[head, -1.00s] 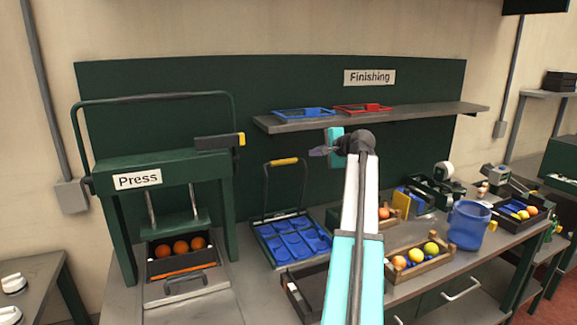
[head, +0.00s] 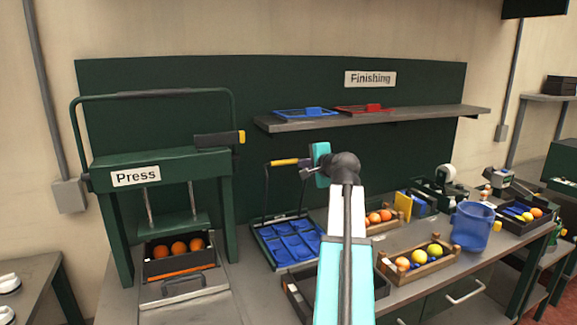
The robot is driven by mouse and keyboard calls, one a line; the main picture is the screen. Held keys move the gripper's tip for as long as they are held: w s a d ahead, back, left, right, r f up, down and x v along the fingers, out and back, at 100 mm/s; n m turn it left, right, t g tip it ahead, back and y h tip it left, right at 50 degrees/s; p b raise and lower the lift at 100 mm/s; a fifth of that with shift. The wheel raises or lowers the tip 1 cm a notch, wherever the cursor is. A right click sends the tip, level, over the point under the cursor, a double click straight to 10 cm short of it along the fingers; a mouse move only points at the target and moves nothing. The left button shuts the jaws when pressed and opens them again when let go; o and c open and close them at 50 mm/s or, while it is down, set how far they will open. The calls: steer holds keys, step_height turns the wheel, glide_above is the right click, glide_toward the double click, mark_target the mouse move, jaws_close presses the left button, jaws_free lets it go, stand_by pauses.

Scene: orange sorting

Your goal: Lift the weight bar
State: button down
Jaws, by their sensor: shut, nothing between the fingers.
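An upright black bar with a yellow grip (head: 284,162) stands over the blue compartment tray (head: 262,244) in the middle of the bench. I take it to be the weight bar, but no label confirms this. My gripper (head: 304,165) is shut, just at the right end of the yellow grip. It overlaps the bar's upper right corner in the picture; I cannot tell whether they touch. The wrist hides part of the bar's right side.
The green press (head: 160,165) stands left, with a crate of oranges (head: 180,268) beneath. A shelf (head: 370,118) with blue and red trays is above my wrist. Fruit crates (head: 418,274) and a blue bucket (head: 470,226) stand right. My arm hides part of a dark tray.

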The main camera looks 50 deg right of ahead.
steer(key=p, duration=0.4)
glide_toward(285, 162)
steer(key=x, duration=0.5)
steer(key=shift+w+d+f, duration=0.25)
steer(key=shift+w+f, duration=0.05)
steer(key=shift+w, duration=0.35)
